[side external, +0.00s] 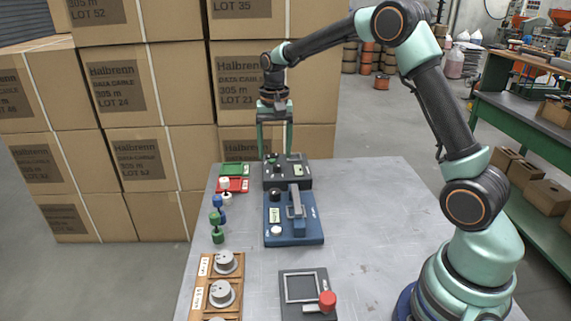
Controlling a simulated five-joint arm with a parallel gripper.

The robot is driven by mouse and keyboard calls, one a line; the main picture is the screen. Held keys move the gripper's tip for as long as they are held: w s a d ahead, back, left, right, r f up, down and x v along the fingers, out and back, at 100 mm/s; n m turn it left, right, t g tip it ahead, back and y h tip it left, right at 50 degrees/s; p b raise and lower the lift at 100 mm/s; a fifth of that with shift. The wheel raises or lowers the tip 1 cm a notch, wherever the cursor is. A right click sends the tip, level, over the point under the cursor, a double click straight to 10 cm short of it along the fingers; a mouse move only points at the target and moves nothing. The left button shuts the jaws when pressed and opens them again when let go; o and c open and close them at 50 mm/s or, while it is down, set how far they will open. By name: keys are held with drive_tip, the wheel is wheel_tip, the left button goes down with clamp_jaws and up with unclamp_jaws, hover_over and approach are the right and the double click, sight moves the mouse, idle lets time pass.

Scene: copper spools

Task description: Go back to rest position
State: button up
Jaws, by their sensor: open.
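My gripper (274,142) points down at the far end of the grey table (375,225). Its two green fingers are spread wide, and nothing shows held between them. The fingers hang above or beside a dark grey device (300,180) with knobs; I cannot tell whether they touch it. My arm arches from the right side of the table over to the far left.
A blue device (312,229) with a handle stands nearer. A grey panel (290,293) with a red knob (327,300) lies in front. Small coloured spools (218,220), trays (232,184) and a wooden rack (234,273) line the left edge. Stacked cartons (170,100) stand behind. The table's right is clear.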

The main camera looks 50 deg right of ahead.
drive_tip(key=s+a+r+n+t, duration=0.1)
drive_tip(key=s+a+r+n, duration=0.1)
drive_tip(key=s, duration=0.4)
drive_tip(key=s+a+r+n+t, duration=0.2)
drive_tip(key=s+a+r+n, duration=0.1)
drive_tip(key=s, duration=0.4)
drive_tip(key=s+a+r+n+t, duration=0.2)
drive_tip(key=s+a+r+n, duration=0.1)
drive_tip(key=s, duration=0.4)
drive_tip(key=shift+r+n, duration=0.4)
drive_tip(key=shift+r, duration=0.35)
